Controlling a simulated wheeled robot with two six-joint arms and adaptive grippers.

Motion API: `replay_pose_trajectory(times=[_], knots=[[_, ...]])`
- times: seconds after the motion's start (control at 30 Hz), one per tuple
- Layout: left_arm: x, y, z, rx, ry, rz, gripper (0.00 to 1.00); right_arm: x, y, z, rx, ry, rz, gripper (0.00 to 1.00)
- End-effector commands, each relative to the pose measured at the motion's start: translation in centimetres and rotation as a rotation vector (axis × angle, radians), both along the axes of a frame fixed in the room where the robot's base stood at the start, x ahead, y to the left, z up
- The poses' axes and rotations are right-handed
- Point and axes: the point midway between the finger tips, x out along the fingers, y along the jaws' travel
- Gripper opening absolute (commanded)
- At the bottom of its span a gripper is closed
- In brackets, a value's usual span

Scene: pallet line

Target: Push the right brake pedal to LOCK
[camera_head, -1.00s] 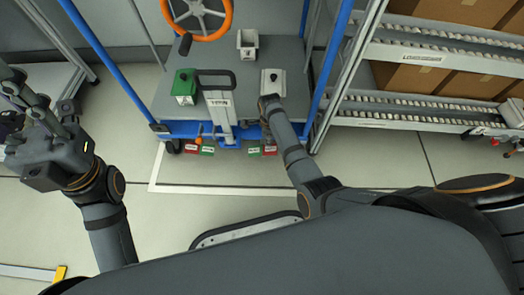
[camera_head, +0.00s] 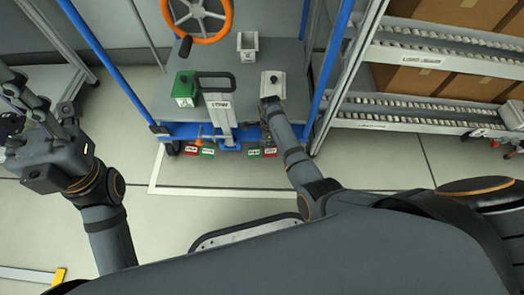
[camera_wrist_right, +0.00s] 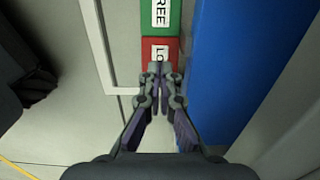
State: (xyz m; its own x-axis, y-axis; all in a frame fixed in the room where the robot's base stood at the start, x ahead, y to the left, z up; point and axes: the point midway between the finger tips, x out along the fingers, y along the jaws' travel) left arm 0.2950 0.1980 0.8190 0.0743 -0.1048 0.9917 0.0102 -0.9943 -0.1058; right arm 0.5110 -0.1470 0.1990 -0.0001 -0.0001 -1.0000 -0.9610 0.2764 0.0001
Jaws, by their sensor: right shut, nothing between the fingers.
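The right brake pedal shows in the right wrist view as a green FREE end (camera_wrist_right: 160,16) and a red LOCK end (camera_wrist_right: 156,48). In the head view its green part (camera_head: 254,153) and red part (camera_head: 270,152) sit low at the cart's front right. My right gripper (camera_wrist_right: 160,72) is shut and empty, with its fingertips at the near edge of the red LOCK end, partly covering its lettering. I cannot tell whether they touch. In the head view my right wrist hides most of that gripper. My left gripper (camera_head: 38,108) is open and empty at the far left, away from the cart.
The cart (camera_head: 225,75) has blue posts, an orange wheel (camera_head: 197,12), a green box (camera_head: 184,90) and a second pedal pair (camera_head: 199,151) at its left. A blue cart part (camera_wrist_right: 220,70) runs close beside my right gripper. Roller shelves with cartons (camera_head: 440,80) stand right.

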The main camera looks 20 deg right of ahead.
Motion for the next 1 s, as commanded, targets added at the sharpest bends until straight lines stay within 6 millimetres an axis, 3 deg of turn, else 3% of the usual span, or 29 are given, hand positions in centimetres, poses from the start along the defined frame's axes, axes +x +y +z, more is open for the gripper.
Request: replay_pose_trajectory(times=[1.0], knots=[[0.01,0.00,-0.55,0.000,0.000,0.000,0.40,0.00,0.00,-0.95,0.000,0.000,0.000,0.00]])
